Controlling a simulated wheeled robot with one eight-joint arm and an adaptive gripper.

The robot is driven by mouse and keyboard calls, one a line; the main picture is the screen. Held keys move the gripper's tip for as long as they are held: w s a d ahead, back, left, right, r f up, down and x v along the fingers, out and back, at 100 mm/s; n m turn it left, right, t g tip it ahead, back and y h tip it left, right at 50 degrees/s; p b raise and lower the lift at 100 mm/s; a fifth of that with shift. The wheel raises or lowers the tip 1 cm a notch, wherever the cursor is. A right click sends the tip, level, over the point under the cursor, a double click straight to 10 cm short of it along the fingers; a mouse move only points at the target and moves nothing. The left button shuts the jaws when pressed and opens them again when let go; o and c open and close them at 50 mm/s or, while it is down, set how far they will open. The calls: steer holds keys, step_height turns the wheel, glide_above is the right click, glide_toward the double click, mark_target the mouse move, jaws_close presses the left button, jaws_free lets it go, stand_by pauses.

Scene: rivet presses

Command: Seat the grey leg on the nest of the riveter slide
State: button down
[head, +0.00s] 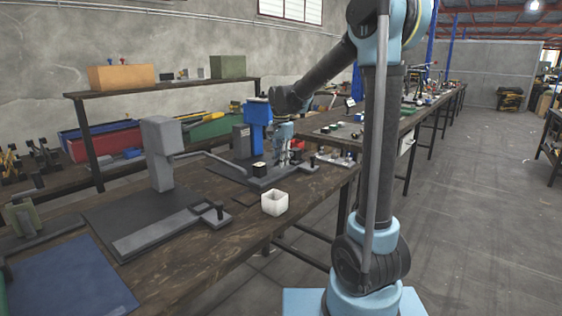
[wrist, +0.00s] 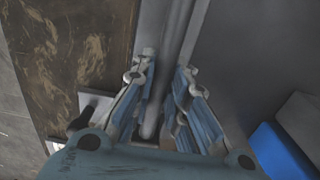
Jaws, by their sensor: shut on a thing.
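My gripper (head: 284,153) is pointed down over the slide (head: 285,179) of the blue riveter (head: 258,128) in the head view. In the wrist view its fingers (wrist: 160,78) stand either side of a slim grey piece (wrist: 151,122), which looks like the grey leg, and are shut on it. A grey strip runs on beyond the fingertips. The leg's lower end and the nest are hidden by the fingers, so I cannot tell whether they touch. The riveter's blue body also shows at the wrist view's lower right (wrist: 280,152).
A dark handle (head: 312,160) stands at the slide's right end. A small black block (head: 258,170) is just left of my gripper. A grey press (head: 162,150) is at the left.

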steer(key=shift+s+f, duration=0.1)
steer(key=shift+f, duration=0.5)
stand_by(0.4)
steer(key=c, duration=1.5)
jaws_free()
steer(key=shift+r, duration=0.1)
